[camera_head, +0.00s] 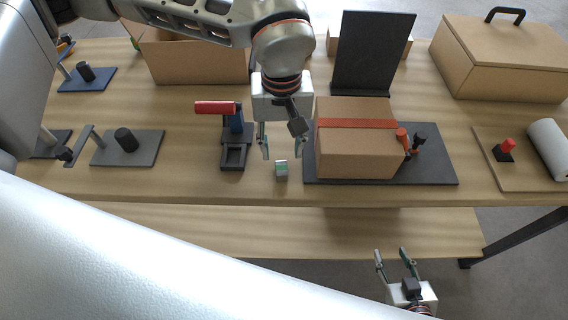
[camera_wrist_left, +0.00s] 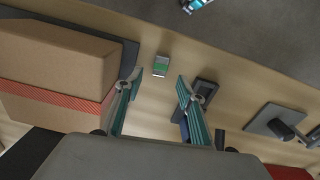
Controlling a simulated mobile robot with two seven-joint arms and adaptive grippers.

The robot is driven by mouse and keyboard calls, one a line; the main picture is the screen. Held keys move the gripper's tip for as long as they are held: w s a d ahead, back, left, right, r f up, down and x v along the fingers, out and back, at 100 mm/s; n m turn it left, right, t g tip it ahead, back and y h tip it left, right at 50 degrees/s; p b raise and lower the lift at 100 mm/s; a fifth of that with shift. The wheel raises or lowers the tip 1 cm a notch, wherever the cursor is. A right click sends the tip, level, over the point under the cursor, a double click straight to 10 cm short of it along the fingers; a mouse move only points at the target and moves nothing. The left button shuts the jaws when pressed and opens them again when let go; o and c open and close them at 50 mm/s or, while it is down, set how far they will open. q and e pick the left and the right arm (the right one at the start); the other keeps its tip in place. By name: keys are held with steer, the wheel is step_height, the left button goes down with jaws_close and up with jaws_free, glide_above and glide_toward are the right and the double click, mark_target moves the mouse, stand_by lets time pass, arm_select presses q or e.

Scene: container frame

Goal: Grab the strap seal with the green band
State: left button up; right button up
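The strap seal (camera_head: 281,170) is a small grey metal piece with a green band. It lies on the table near its front edge, left of the taped box. In the left wrist view the seal (camera_wrist_left: 161,66) shows its green band, just beyond my fingertips. My left gripper (camera_head: 281,147) is open and empty above the table, pointing down, slightly behind the seal in the head view. Its fingers (camera_wrist_left: 158,80) are spread and apart from the seal. My right gripper (camera_head: 392,254) is open and empty, low in front of the table.
A cardboard box (camera_head: 350,155) with red tape stands on a dark plate (camera_head: 435,170) just right of the seal. A red-handled tool (camera_head: 233,130) stands to the left. A dark upright panel (camera_head: 372,55) is behind. Table around the seal is clear.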

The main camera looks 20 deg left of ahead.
mark_target(281, 167)
arm_select(q)
steer(key=shift+s+f, duration=0.15)
steer(key=shift+f, duration=0.75)
steer(key=shift+a+f+p, duration=0.1)
steer(key=shift+f+p, duration=0.4)
steer(key=shift+f, duration=2.05)
jaws_close()
